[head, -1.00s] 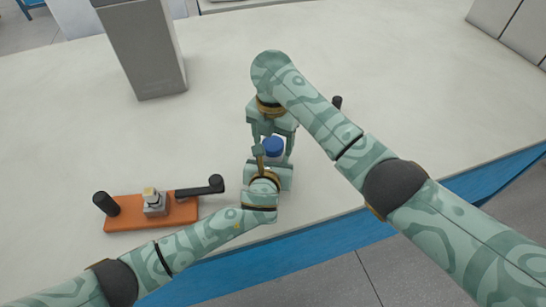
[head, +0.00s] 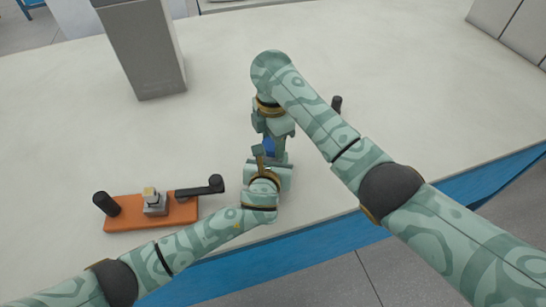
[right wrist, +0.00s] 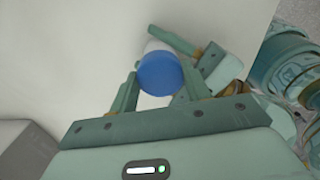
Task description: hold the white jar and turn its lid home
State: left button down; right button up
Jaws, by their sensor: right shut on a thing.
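The blue lid (right wrist: 159,74) sits at the top of the white jar (right wrist: 154,46); whether it is fully seated I cannot tell. In the head view the lid (head: 268,147) is mostly hidden by my right gripper (head: 271,146), which points down over it. In the right wrist view my right gripper (right wrist: 157,88) is shut on the lid, one finger on each side. My left gripper (right wrist: 166,72) is low at the jar, its fingers reaching along the jar's sides; its grip is partly hidden. In the head view my left gripper (head: 267,158) is just in front of the jar.
An orange base (head: 124,220) with a black post, a small grey block and a black-knobbed lever stands at left. A tall grey box (head: 146,60) stands at the back. A small dark knob (head: 336,103) shows behind my right arm.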

jog(key=o, duration=1.1)
jog(key=shift+r, duration=0.1)
jog(key=shift+r, duration=2.2)
jog(key=shift+o, duration=0.2)
jog(key=o, duration=0.5)
notch_tip(320, 180, up, 12)
